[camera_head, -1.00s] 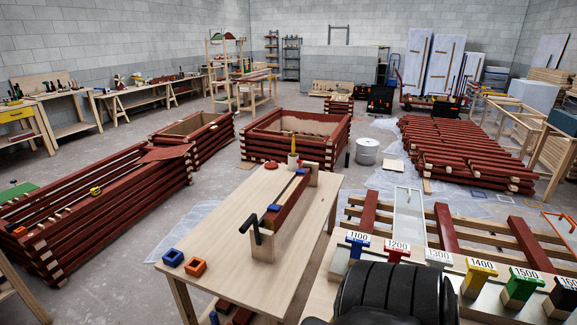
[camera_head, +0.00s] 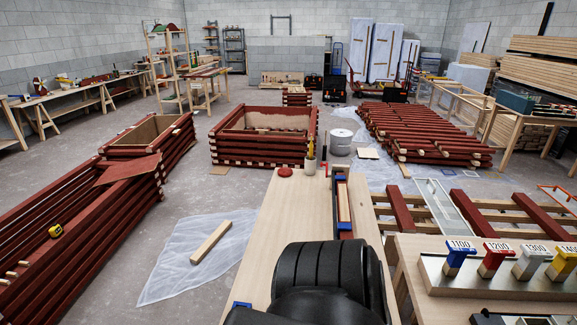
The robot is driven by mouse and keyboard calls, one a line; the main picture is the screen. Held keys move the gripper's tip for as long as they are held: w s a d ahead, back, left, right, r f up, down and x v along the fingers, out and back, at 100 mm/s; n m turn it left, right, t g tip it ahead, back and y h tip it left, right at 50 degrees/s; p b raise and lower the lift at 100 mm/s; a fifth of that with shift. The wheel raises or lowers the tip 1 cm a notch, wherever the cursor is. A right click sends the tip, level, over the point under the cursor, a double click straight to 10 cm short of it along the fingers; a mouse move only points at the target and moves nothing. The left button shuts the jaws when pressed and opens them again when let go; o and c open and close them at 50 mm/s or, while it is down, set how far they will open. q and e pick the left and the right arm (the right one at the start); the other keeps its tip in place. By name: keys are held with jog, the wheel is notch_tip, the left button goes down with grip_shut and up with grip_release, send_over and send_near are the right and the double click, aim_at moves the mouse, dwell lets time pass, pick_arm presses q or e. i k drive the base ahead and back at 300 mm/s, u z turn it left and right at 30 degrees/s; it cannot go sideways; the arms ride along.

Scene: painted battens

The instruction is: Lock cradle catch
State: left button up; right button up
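The cradle (camera_head: 343,219) lies lengthwise on the light wooden table (camera_head: 262,235), with a red batten and a pale wood strip (camera_head: 343,200) showing along it. Blue bits show at its far end and along its edge. A slim black and red upright piece (camera_head: 324,157) stands by the far end; I cannot tell what it is. The near end of the cradle, where a black handle showed earlier, is hidden behind a large black rounded part of my own arm. I cannot tell the catch's state. Neither of my grippers is in view.
A pot with a yellow-handled tool (camera_head: 310,165) and a red disc (camera_head: 285,172) sit at the table's far end. A blue block (camera_head: 241,305) shows at the near left edge. Coloured numbered blocks (camera_head: 458,256) stand on the right bench. A loose batten (camera_head: 211,242) lies on floor sheeting.

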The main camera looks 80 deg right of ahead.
aim_at(329, 176)
jog(key=i, duration=1.25)
jog(key=z, duration=3.25)
jog(key=k, duration=0.65)
jog(key=u, duration=0.45)
jog(key=i, duration=0.5)
jog(key=u, duration=1.3)
jog(key=i, duration=1.85)
jog(key=z, duration=0.2)
